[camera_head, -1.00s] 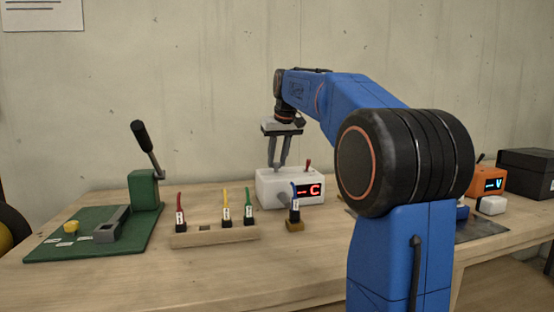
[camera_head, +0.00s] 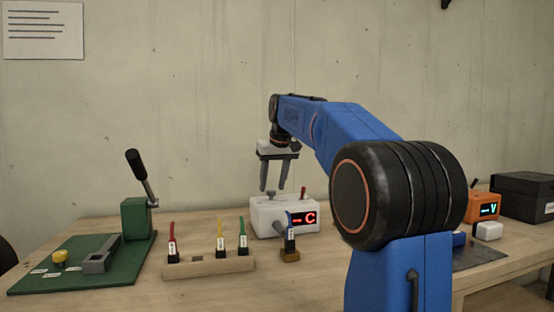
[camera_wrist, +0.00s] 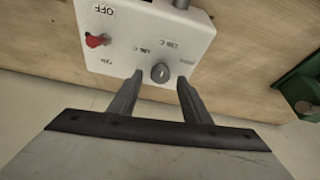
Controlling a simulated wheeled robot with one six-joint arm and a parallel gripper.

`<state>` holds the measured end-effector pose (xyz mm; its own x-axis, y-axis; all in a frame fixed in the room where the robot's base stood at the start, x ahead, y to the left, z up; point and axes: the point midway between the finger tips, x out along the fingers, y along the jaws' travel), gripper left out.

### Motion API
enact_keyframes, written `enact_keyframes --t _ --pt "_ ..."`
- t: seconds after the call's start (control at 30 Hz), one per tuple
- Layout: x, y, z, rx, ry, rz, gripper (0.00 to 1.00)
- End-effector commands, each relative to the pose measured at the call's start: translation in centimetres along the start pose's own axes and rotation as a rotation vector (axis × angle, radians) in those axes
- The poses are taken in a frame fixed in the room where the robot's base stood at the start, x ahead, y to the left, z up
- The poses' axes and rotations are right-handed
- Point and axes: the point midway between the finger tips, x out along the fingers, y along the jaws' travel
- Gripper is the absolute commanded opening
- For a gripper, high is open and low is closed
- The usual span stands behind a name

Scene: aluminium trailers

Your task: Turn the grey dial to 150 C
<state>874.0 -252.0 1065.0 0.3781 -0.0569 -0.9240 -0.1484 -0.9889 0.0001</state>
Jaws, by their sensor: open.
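The grey dial (camera_wrist: 160,73) is a small round knob on the top face of a white box (camera_wrist: 110,53). It has a short light mark on it; the printed labels around it are too small to read surely. In the head view, the dial (camera_head: 272,194) stands on the white box (camera_head: 265,216), whose red display (camera_head: 304,218) shows dashes and a C. My gripper (camera_head: 273,189) points down over the box, open and empty. In the wrist view, the fingertips of my gripper (camera_wrist: 160,79) lie either side of the dial, apparently above it and apart from it.
A red lever switch (camera_wrist: 97,41) marked OFF is on the same face. A wooden block (camera_head: 208,267) with coloured plugs and a green lever press (camera_head: 135,219) are to the left. An orange meter (camera_head: 483,205) is at right.

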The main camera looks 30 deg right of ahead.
Motion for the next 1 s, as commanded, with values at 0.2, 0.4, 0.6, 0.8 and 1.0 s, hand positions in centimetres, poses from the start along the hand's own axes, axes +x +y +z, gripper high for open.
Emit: enact_keyframes --t 0.2,0.4,0.6,0.8,1.0 --pt "-4.2 0.0 0.0 0.000 0.003 0.000 0.44" --pt "-8.2 0.0 -0.1 0.000 0.003 0.001 0.44" --pt "-12.0 0.0 -0.1 0.000 0.002 0.000 0.44" --pt "-14.8 0.0 -0.1 0.000 0.001 0.000 0.44" --pt "-15.9 0.0 0.0 0.000 0.000 0.000 0.44"
